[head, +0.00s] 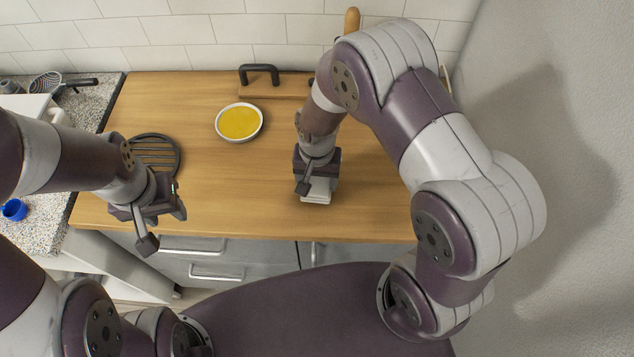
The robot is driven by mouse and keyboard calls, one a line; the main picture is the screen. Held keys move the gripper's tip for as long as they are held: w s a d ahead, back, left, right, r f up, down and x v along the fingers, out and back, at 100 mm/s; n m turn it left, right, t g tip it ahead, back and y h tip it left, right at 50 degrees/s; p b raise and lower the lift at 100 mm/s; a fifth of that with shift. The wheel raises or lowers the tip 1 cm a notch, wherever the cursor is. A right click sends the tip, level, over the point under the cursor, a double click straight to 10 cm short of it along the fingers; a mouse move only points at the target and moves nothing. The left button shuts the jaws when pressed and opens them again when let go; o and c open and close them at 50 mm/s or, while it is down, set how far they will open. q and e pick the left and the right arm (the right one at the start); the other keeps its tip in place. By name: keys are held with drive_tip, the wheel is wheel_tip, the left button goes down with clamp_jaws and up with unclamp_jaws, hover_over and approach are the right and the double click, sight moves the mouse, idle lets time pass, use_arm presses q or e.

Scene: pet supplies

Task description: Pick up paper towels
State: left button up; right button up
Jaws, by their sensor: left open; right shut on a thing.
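The paper towels (317,196) appear as a small white stack at the front middle of the wooden counter, mostly hidden under my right gripper. My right gripper (316,177) points down over them and is shut on them. I cannot tell whether they touch the counter. My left gripper (158,216) is open and empty, at the counter's front left edge.
A white bowl with yellow contents (239,123) stands at the back middle of the wooden counter (235,190). A dark round slatted trivet (153,153) lies behind my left gripper. A wooden board with a black handle (259,74) is at the back. A blue cup (14,209) stands far left.

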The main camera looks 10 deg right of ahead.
drive_tip(key=shift+r, duration=0.9)
drive_tip(key=s+d+r, duration=0.2)
drive_tip(key=s+r, duration=0.1)
drive_tip(key=s, duration=0.2)
drive_tip(key=s+d+r+b, duration=0.1)
drive_tip(key=s+d+r, duration=0.2)
drive_tip(key=s, duration=0.2)
drive_tip(key=shift+s+r, duration=0.25)
drive_tip(key=shift+r, duration=0.15)
